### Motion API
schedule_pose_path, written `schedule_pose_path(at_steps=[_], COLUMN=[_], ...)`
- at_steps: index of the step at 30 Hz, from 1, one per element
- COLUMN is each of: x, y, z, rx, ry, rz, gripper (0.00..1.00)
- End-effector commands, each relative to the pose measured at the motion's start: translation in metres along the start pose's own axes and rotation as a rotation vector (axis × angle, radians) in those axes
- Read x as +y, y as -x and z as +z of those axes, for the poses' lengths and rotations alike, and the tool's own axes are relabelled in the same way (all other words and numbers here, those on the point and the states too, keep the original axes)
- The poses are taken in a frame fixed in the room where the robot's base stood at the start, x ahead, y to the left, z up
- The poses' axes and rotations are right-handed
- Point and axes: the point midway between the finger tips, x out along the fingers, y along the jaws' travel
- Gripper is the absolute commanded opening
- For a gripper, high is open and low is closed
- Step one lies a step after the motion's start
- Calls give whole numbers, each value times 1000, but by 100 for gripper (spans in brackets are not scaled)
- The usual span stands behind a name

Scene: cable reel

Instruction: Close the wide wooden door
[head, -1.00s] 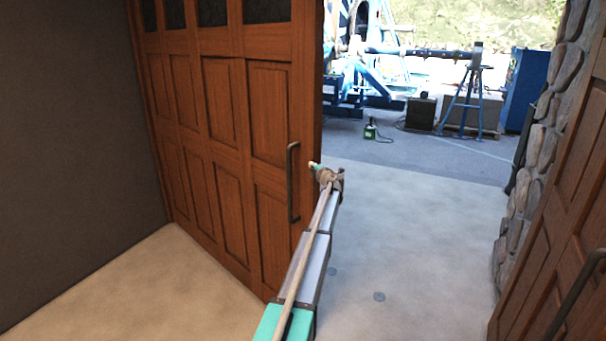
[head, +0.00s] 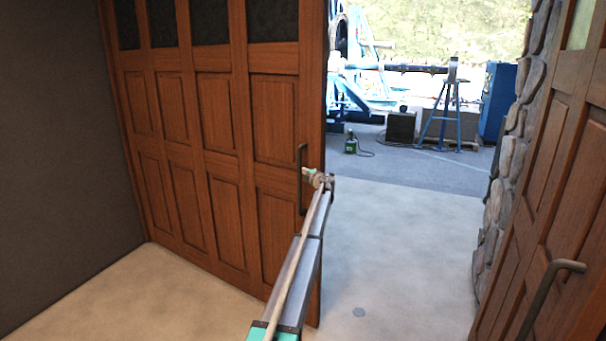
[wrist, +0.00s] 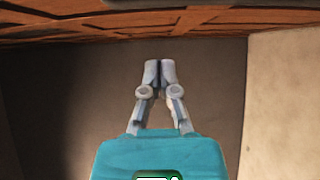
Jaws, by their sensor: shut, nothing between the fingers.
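The wide wooden door (head: 218,215) stands open on the left in the head view, with rows of panels and dark panes along its top. Its dark vertical handle (head: 302,155) sits near its right edge. My gripper (head: 307,172) is at that edge and overlaps the handle in the picture; I cannot tell whether they touch. In the wrist view my gripper (wrist: 159,66) is shut, its fingertips together with nothing between them. Brown wood panelling (wrist: 190,20) runs across the top of that view, beyond the fingertips.
A second wooden door (head: 555,215) with a bar handle (head: 550,290) stands on the right beside a stone wall (head: 512,140). A dark wall (head: 50,150) is at the left. The pale floor between the doors is clear, opening onto a yard with a blue stand (head: 447,115).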

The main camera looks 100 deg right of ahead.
Motion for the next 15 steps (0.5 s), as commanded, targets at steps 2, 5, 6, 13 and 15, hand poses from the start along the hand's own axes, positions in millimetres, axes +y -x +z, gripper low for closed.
schedule_pose_path(at_steps=[2, 5, 6, 13, 15], x=[0, 0, 0, 0, 0], y=[0, 0, 0, 5, 9], z=[-1, -1, -2, -12, -18], rx=[1, 1, 1, 4, 4], ry=[0, 0, 0, 0, 0], rz=[0, 0, 0, 0, 0], gripper=[0, 0, 0, 0, 0])
